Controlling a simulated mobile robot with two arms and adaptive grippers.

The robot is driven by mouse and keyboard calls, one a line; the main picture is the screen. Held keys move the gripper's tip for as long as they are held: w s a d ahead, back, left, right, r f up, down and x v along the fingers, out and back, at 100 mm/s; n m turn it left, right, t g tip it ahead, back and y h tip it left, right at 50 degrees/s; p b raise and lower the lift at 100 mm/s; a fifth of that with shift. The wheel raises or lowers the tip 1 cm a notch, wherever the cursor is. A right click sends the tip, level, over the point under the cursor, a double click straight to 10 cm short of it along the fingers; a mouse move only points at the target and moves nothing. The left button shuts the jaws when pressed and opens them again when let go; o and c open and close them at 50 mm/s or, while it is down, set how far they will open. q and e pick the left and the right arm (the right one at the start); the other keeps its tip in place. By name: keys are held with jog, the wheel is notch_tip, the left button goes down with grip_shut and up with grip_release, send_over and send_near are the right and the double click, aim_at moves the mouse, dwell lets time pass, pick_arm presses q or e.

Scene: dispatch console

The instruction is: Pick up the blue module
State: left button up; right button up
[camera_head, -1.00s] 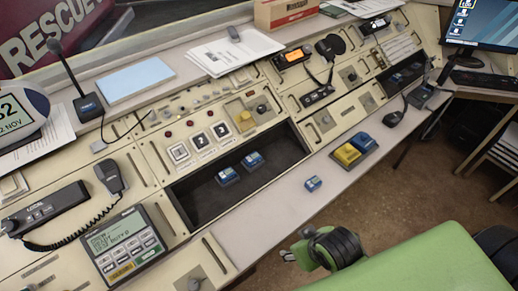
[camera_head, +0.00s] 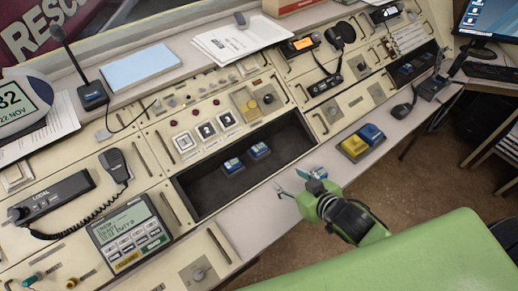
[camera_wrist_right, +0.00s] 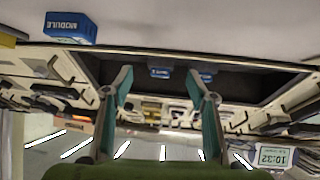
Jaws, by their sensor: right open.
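A small blue module (camera_head: 319,172) lies on the pale front ledge (camera_head: 262,206) of the console, partly hidden behind my right gripper in the head view. My right gripper (camera_head: 289,183) is open and empty at the ledge, its fingers to the left of that module. In the right wrist view the blue module (camera_wrist_right: 70,27) shows upside down at the upper left, with the word MODULE on its side. It lies outside the open fingers (camera_wrist_right: 160,80), apart from them. My left gripper is not in view.
Two more blue modules (camera_head: 233,166) (camera_head: 259,151) sit in the dark recess (camera_head: 210,198). A yellow block (camera_head: 354,147) and a blue block (camera_head: 371,134) stand side by side farther right on the ledge. The ledge left of my gripper is clear.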

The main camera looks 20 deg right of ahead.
jog(key=w+r+y, duration=0.1)
jog(key=w+r+n+t+y, duration=0.1)
jog(key=w, duration=0.1)
jog(key=shift+t, duration=0.3)
send_near(259, 148)
jog(key=x, duration=0.4)
jog(key=shift+s+a+f, duration=0.1)
jog(key=shift+f, duration=0.2)
jog(key=shift+w+a+p, duration=0.1)
jog(key=shift+w+p, duration=0.3)
jog(key=shift+w, duration=0.15)
jog(key=x, duration=0.4)
jog(key=shift+w, duration=0.2)
jog(key=shift+r, duration=0.1)
jog(key=c, duration=1.3)
